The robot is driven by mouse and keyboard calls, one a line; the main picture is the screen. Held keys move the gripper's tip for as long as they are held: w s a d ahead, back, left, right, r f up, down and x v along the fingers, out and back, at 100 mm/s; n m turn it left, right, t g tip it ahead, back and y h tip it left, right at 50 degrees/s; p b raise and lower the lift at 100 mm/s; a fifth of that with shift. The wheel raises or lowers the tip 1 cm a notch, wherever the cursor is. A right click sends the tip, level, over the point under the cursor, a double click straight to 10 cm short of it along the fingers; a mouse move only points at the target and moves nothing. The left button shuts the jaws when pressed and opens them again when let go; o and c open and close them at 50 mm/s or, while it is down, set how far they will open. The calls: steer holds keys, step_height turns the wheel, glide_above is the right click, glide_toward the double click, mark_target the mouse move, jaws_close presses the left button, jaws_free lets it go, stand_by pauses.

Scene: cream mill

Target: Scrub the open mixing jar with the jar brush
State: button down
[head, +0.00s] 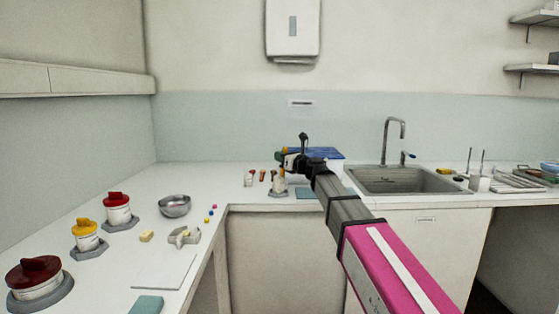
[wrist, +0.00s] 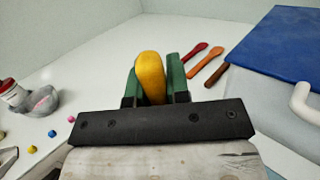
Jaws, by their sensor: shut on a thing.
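My gripper (head: 291,160) is at the far counter, and in the wrist view its green fingers (wrist: 160,84) are shut on a rounded yellow handle (wrist: 151,76). This looks like the jar brush's handle; its bristles are hidden. In the head view a small whitish jar (head: 279,185) stands on a grey base (head: 278,194) just below my gripper. It looks like the open mixing jar, but its mouth is hidden, and I cannot tell whether the brush is inside it. Lidded jars stand at left: red (head: 117,209), yellow (head: 86,235) and dark red (head: 36,279).
A blue-topped box (head: 323,153) with a white handle (wrist: 305,101) stands beside my gripper, near several coloured spatulas (wrist: 197,61). A sink (head: 400,180) with a tap is at right.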

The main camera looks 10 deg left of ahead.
steer(key=shift+s+a, duration=0.15)
steer(key=shift+a, duration=0.4)
steer(key=shift+d+f, duration=0.6)
steer(key=shift+f, duration=0.2)
step_height(320, 180, up, 10)
steer(key=shift+r, duration=0.25)
stand_by(1.5)
stand_by(0.5)
